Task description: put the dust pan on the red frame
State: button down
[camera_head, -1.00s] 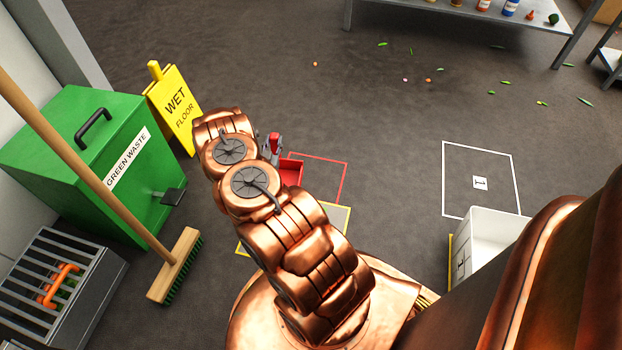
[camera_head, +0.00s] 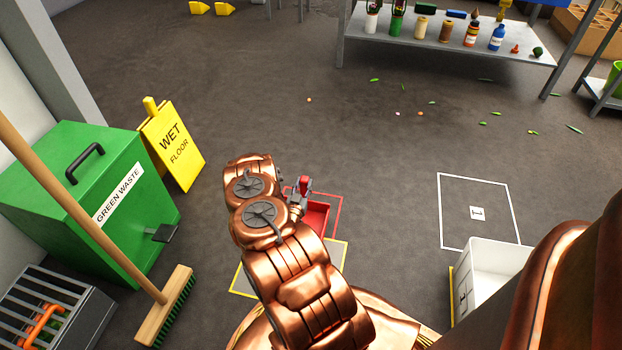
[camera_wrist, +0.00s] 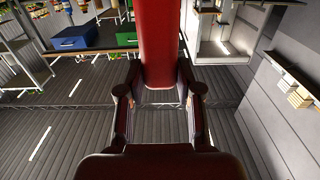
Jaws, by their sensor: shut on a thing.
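The red dust pan (camera_head: 316,218) shows beside my wrist in the head view, over or within the red frame (camera_head: 338,208) marked on the floor. I cannot tell whether the pan touches the floor. My gripper (camera_head: 302,195) is shut on the pan's red handle. In the wrist view, the red handle (camera_wrist: 160,45) runs up between the fingers of my gripper (camera_wrist: 160,98), and a dark red part fills the bottom. My arm hides the left part of the red frame.
A yellow frame (camera_head: 345,256) lies just nearer. A green waste bin (camera_head: 120,240), a wet floor sign (camera_head: 178,150) and a broom (camera_head: 165,310) stand left. A white crate (camera_head: 495,262) stands right, near a white frame (camera_head: 440,212). Floor beyond has scattered leaves.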

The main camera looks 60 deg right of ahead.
jog(key=w+d+f+b, duration=0.2)
jog(key=d+f+b, duration=0.2)
jog(key=d, duration=0.5)
jog(key=shift+w+f, duration=0.15)
jog(key=shift+w, duration=0.15)
jog(key=shift+f, duration=0.1)
jog(key=c, duration=0.8)
grip_release()
jog(key=shift+o, duration=0.2)
